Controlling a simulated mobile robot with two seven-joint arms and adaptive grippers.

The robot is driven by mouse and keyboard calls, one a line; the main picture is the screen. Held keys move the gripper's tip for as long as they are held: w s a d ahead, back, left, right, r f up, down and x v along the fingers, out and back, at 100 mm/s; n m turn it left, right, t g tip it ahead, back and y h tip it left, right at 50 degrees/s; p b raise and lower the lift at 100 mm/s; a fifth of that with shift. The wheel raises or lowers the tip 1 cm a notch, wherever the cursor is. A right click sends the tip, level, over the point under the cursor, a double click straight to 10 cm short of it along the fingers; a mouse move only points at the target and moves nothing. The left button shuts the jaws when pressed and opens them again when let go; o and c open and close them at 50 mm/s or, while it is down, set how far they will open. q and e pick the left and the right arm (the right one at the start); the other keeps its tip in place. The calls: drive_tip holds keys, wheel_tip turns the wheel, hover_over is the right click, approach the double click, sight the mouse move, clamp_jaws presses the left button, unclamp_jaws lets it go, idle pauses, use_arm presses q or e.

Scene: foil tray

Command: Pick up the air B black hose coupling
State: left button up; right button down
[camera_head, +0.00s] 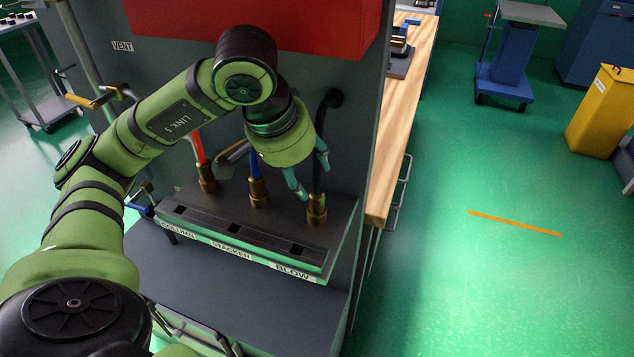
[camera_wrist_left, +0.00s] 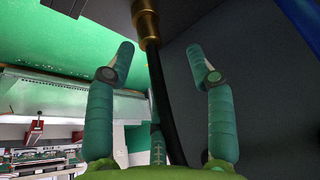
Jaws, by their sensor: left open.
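The black hose coupling (camera_head: 317,208) is a brass fitting standing upright on the right end of the dark manifold block (camera_head: 235,226), above the BLOW label. A black hose (camera_head: 327,105) rises from it. In the left wrist view the brass coupling (camera_wrist_left: 147,25) is at the top centre, with its hose (camera_wrist_left: 159,95) running down between the fingers. My left gripper (camera_head: 309,170) is open just above the coupling; its fingers (camera_wrist_left: 160,62) are on either side of the hose, apart from the coupling. My right gripper is not in view.
A brass coupling with a blue hose (camera_head: 258,192) and one with a red hose (camera_head: 207,180) stand to the left on the same block. A grey panel stands close behind. A wooden bench (camera_head: 403,130) is at the right; green floor beyond is open.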

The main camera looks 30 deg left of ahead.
sight(314, 188)
use_arm(q)
drive_tip(key=shift+d+f+p, duration=0.25)
drive_tip(key=shift+d+f, duration=0.05)
drive_tip(key=shift+f, duration=0.3)
drive_tip(key=shift+d+f+p, duration=0.25)
drive_tip(key=shift+f, duration=0.3)
drive_tip(key=x, duration=0.2)
drive_tip(key=shift+w+f+p, duration=0.2)
drive_tip(key=shift+p, duration=0.1)
drive_tip(key=shift+w+f, duration=0.3)
drive_tip(key=shift+f, duration=0.25)
clamp_jaws()
drive_tip(key=shift+r, duration=0.25)
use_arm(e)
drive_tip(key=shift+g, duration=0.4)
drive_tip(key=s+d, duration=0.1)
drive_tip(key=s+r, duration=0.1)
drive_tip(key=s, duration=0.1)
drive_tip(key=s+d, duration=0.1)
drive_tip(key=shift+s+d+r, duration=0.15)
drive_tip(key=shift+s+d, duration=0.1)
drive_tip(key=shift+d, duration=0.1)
